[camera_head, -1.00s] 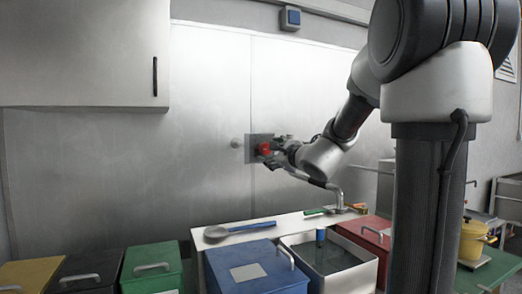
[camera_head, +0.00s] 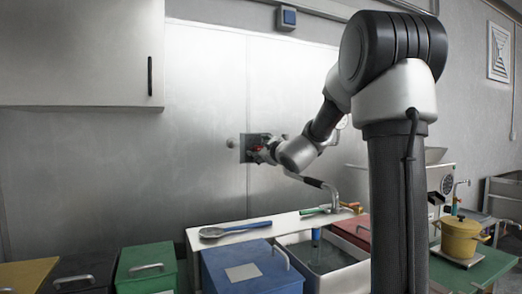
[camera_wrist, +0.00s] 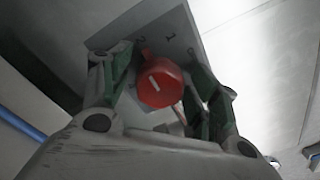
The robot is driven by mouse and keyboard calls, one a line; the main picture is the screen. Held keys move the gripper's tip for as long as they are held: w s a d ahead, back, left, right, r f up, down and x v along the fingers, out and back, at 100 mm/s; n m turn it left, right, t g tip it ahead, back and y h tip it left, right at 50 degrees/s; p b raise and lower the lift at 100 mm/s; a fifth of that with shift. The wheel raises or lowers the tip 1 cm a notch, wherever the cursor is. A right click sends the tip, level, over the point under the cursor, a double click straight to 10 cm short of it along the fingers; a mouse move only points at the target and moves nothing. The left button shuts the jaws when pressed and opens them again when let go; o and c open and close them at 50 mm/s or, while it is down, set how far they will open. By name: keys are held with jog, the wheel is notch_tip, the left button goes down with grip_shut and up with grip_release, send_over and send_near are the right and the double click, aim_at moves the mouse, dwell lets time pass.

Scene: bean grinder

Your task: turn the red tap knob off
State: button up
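The red tap knob (camera_head: 258,149) sits on a square grey plate (camera_head: 247,155) on the metal wall. The plate (camera_wrist: 188,28) carries the marks 2, 1 and 0 from left to right. My gripper (camera_head: 264,151) is at the plate and partly hides the knob in the head view. In the wrist view my gripper (camera_wrist: 170,82) is open, with its green-padded fingers on either side of the knob. A gap shows on both sides.
Blue (camera_head: 240,272) and green (camera_head: 148,264) lidded boxes stand in front. A yellow pot (camera_head: 460,238) is at right.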

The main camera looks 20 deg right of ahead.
jog(key=c, duration=0.8)
jog(key=shift+m, duration=0.3)
jog(key=m, duration=1.3)
jog(key=shift+d, duration=0.1)
jog(key=shift+f+m, duration=0.1)
jog(key=shift+m, duration=2)
